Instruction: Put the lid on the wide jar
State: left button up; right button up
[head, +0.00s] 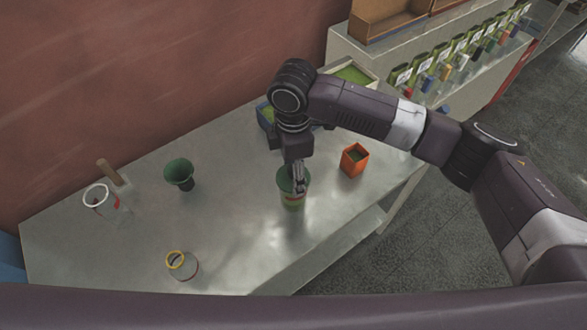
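A clear jar with a white rim (97,198) stands at the left. A smaller jar with a yellow rim (183,267) stands near the front. I cannot tell for certain which is the wide jar, and no separate lid can be made out. My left gripper is not in view.
A dark green funnel-shaped cup (179,174) and an orange square container (354,160) stand on the grey table (235,220). A blue bin (265,115) is partly behind my arm. A shelf with several colored items (445,72) is at the back right. The front middle is clear.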

dwell(0.4)
jog(key=o, duration=1)
